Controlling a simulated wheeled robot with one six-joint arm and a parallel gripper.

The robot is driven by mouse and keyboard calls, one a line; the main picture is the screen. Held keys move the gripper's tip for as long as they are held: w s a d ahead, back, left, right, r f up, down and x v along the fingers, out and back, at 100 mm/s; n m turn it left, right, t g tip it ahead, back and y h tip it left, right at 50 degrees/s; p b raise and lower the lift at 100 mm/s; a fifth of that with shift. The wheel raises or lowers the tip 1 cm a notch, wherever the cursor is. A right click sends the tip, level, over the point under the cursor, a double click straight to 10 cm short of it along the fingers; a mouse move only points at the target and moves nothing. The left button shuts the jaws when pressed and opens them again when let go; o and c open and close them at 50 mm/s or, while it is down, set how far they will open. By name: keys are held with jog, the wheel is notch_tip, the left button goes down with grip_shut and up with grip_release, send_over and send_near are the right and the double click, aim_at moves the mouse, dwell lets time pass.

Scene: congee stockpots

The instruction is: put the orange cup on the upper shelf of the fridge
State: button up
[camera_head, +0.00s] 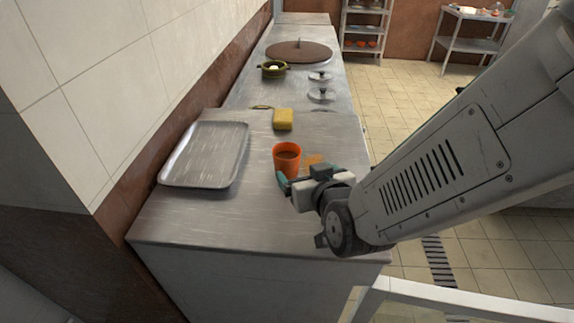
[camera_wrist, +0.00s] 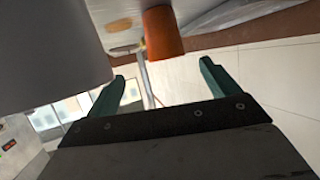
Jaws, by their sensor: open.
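The orange cup (camera_head: 287,165) stands upright on the metal counter (camera_head: 225,215), near its right side, in the head view. In the wrist view the cup (camera_wrist: 161,35) shows ahead of the fingers, roughly in line with the gap between them. My gripper (camera_wrist: 161,72) is open, with nothing between its green fingers. In the head view my gripper (camera_head: 302,180) is low over the counter at the cup's near right side. One fingertip looks very close to the cup; I cannot tell whether it touches. No fridge or fridge shelf can be made out in either view.
A metal tray (camera_head: 205,180) lies left of the cup, and a yellow block (camera_head: 283,119) lies behind it. A flat orange item (camera_head: 313,160) is beside the cup. The counter's front is clear.

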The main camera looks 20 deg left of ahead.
aim_at(283, 152)
jog(key=x, duration=1.2)
jog(key=shift+s+a+r, duration=0.1)
jog(key=shift+a, duration=0.35)
jog(key=shift+c, duration=0.4)
jog(key=c, duration=1.2)
jog(key=shift+r, duration=0.2)
